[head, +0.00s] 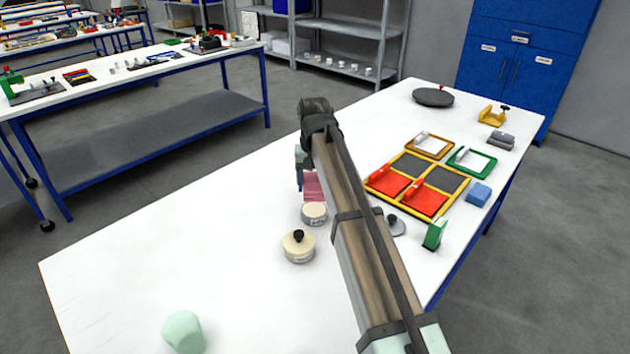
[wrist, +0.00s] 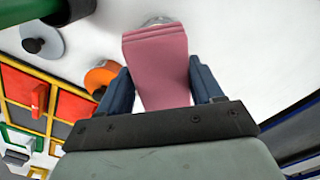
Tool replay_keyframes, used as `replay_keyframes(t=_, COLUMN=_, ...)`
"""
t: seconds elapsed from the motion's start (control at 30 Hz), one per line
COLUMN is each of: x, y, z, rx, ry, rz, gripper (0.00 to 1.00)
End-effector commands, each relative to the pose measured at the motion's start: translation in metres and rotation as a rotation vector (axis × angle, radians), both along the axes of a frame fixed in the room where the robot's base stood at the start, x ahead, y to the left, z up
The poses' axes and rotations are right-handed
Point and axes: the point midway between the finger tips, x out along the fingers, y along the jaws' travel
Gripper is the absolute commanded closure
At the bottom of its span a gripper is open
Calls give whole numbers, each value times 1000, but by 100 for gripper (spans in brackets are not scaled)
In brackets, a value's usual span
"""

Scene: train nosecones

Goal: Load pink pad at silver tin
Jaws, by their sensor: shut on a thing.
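The pink pad (head: 314,187) is gripped in my gripper (wrist: 160,72), low over the white table. In the wrist view the pad (wrist: 157,58) lies between both blue fingers, and its far end points at the tin. The small round tin (head: 315,214), with a pale top and a silvery labelled side, stands just in front of the pad in the head view. In the wrist view only a bit of the tin (wrist: 157,21) shows past the pad. I cannot tell whether pad and tin touch. My arm hides part of the gripper in the head view.
A cream tin with a black knob (head: 299,248) stands close by. A grey disc with a knob (head: 397,226), a green block (head: 434,236) and a yellow-framed tray (head: 437,179) lie to the right. An orange round thing (wrist: 98,76) is beside one finger. The table's left side is mostly clear.

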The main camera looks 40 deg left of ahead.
Motion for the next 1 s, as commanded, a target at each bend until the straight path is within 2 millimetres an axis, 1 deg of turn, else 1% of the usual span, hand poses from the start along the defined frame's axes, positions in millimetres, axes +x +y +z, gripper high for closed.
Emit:
replay_keyframes(t=0.17, x=0, y=-1, z=-10, rx=-1, ry=1, rz=-1, gripper=59)
replay_keyframes(t=0.63, x=0, y=0, z=-50, rx=0, ry=0, rz=-2, gripper=59)
replay_keyframes(t=0.8, x=0, y=0, z=-56, rx=0, ry=0, rz=-2, gripper=59)
replay_keyframes(t=1.0, x=0, y=0, z=-57, rx=0, ry=0, rz=-2, gripper=59)
